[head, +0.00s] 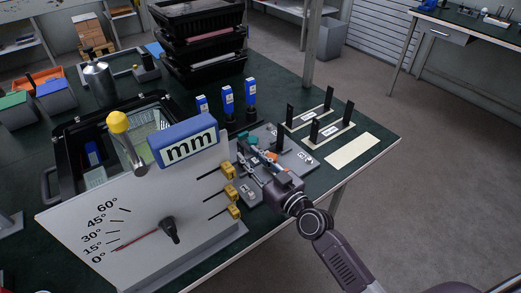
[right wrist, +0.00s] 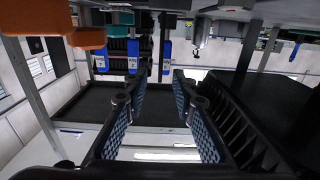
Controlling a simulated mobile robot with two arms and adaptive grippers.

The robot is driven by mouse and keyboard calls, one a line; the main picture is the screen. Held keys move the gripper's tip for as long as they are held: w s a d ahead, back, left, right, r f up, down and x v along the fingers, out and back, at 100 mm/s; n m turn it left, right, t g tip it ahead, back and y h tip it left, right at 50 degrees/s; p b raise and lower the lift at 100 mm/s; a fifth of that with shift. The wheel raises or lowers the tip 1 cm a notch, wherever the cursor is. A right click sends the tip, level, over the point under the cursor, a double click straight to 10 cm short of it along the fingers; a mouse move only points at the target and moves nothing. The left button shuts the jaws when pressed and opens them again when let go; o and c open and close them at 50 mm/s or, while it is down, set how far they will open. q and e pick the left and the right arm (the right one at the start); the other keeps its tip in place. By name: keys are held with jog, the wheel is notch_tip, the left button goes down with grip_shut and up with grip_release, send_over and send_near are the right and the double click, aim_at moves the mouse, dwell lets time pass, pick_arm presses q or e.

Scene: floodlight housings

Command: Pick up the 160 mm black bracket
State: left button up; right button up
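Two long pale labelled strips with black upright ends stand on the green table at the right, a far one (head: 309,117) and a near one (head: 332,131). No bracket can be read as 160 mm, and I cannot tell if these uprights belong to brackets. My right gripper (head: 258,157) is over a grey fixture plate (head: 301,160), left of the strips. In the right wrist view its two fingers (right wrist: 160,105) are apart, with nothing seen held between them. Its fingertips are small and partly mixed with the fixture parts in the head view. My left gripper is not in view.
A white angle panel (head: 135,222) with a blue "mm" block (head: 186,140) stands left of my right gripper, with yellow blocks (head: 229,171) at its edge. Blue-labelled tools (head: 227,102) stand behind. Stacked black crates (head: 203,43) are at the back. A bare cream sheet (head: 352,151) lies near the right edge.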

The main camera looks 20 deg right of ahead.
aim_at(241, 148)
jog(key=x, duration=0.4)
jog(key=shift+w+a, duration=0.15)
jog(key=shift+w, duration=0.4)
grip_shut()
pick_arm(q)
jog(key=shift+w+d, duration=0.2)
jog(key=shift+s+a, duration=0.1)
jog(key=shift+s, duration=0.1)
pick_arm(e)
jog(key=shift+r, duration=0.1)
